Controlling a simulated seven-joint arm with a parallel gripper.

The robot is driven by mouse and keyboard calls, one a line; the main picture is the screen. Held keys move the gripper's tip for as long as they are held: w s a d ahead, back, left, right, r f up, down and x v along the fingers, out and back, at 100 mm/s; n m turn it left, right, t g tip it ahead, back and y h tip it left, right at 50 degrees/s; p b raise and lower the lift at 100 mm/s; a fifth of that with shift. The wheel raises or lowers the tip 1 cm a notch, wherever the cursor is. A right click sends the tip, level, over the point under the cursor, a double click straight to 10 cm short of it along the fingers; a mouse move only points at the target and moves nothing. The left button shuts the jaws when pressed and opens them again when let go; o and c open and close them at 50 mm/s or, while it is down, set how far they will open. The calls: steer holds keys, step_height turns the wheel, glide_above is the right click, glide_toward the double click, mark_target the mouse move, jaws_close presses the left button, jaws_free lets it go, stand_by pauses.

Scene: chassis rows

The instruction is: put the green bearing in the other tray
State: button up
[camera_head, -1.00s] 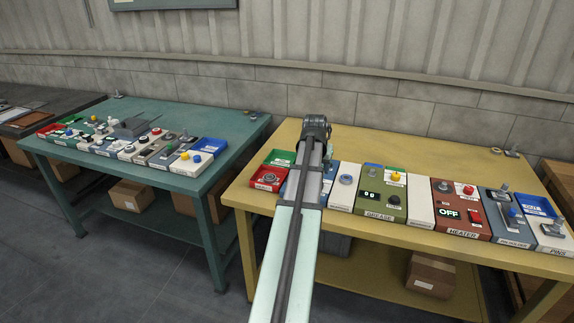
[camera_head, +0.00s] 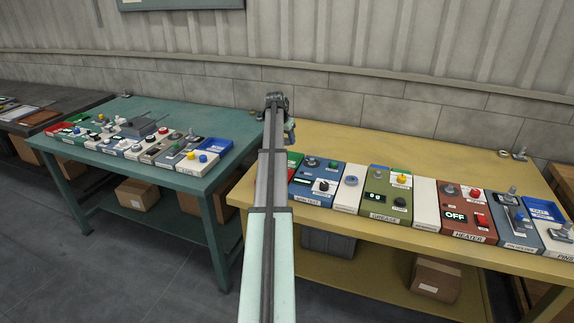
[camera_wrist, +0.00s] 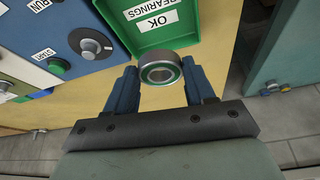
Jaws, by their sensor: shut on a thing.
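The green bearing (camera_wrist: 162,73), a metal ring with a green band, is held between the two blue fingers of my gripper (camera_wrist: 160,69) in the wrist view. Beyond it is a green tray (camera_wrist: 182,52) with labels reading "BEARINGS" and "OK"; the bearing overlaps its near edge in the picture. In the head view my gripper (camera_head: 291,131) is at the left end of the yellow table, and the bearing cannot be made out. Only a sliver of the green tray (camera_head: 297,158) shows there beside my arm.
On the yellow table (camera_head: 420,150), a row of panels runs right from the trays, including a blue panel (camera_head: 316,183) with knobs. A teal table (camera_head: 190,110) with another panel row stands to the left, across a gap. The yellow table's back strip is mostly clear.

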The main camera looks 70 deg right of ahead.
steer(key=shift+f, duration=5)
steer(key=shift+f, duration=0.2)
steer(key=o, duration=1.1)
steer(key=v, duration=1.2)
steer(key=shift+d+r, duration=0.1)
steer(key=shift+r, duration=0.15)
